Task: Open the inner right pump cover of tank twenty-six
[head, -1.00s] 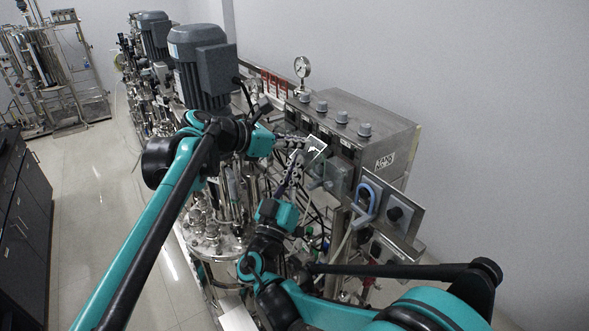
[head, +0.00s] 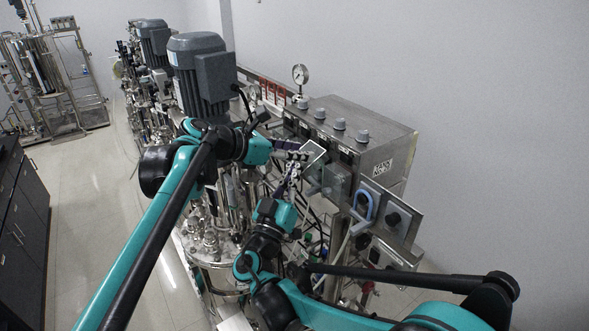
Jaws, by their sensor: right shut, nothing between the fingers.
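The tank's steel control box (head: 365,135) carries a white label (head: 382,168), too small to read surely. A pale-edged, flap-like pump cover (head: 315,156) stands out from the front of the box, tilted. A greyish clear cover (head: 338,180) sits to its right. My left gripper (head: 303,155) is at the near left edge of the tilted cover; its finger gap is too small to judge. My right gripper (head: 294,165) is shut and empty, just below the left one, pointing up towards the same cover. Whether either touches it is unclear.
A large grey motor (head: 203,75) stands behind my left arm. Thin tubes and steel fittings crowd below. The floor at left (head: 105,200) is clear.

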